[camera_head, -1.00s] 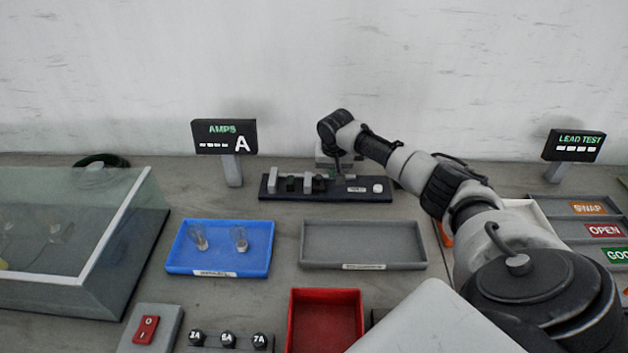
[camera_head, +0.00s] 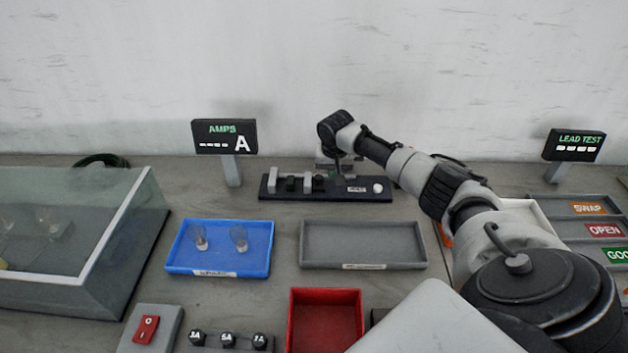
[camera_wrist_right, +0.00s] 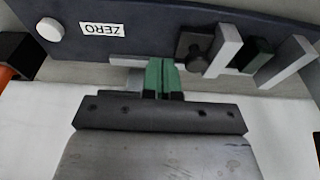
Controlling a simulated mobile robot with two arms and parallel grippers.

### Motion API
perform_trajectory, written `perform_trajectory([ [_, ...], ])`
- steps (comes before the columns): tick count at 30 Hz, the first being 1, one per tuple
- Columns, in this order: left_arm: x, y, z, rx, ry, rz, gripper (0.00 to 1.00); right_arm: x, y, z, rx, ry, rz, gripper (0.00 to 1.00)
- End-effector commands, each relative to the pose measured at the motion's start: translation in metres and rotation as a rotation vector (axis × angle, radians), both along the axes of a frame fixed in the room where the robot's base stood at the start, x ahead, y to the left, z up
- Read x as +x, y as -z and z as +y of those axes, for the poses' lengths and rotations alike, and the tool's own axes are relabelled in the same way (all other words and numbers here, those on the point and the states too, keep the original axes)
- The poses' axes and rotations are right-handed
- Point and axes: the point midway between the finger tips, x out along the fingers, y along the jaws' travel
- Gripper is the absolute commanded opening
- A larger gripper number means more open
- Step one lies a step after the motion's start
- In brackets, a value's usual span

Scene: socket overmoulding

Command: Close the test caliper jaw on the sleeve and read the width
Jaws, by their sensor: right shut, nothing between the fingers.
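The test caliper (camera_head: 345,195) is a dark base at the back, with light grey upright jaws, a ZERO label and a white button. In the right wrist view it shows upside down (camera_wrist_right: 170,25). One jaw (camera_wrist_right: 223,50) and another grey upright (camera_wrist_right: 285,62) stand with a dark green block (camera_wrist_right: 252,55), seemingly the sleeve, between them; small gaps seem to show. A dark block with a round knob (camera_wrist_right: 196,52) sits beside the jaw. My right gripper (camera_wrist_right: 160,78) is shut and empty, its green fingertips close to the base and apart from the knob. My left gripper is not in view.
An AMPS display (camera_head: 224,136) and a LEAD TEST display (camera_head: 574,145) stand at the back. A blue tray (camera_head: 217,270) with clear parts, an empty grey tray (camera_head: 363,245) and a red bin (camera_head: 326,320) lie in front. A glass-sided box (camera_head: 90,280) fills the left.

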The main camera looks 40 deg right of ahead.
Motion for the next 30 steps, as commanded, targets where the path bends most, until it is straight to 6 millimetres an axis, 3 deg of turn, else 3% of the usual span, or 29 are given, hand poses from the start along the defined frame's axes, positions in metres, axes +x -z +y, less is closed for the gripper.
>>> perform_trajectory([
  [15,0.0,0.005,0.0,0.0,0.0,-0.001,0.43,0.0,0.027,0.0,0.001,0.001,0.001,0.0],
  [30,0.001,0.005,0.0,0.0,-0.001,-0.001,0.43,0.0,0.028,0.0,0.0,0.0,0.0,0.0],
])
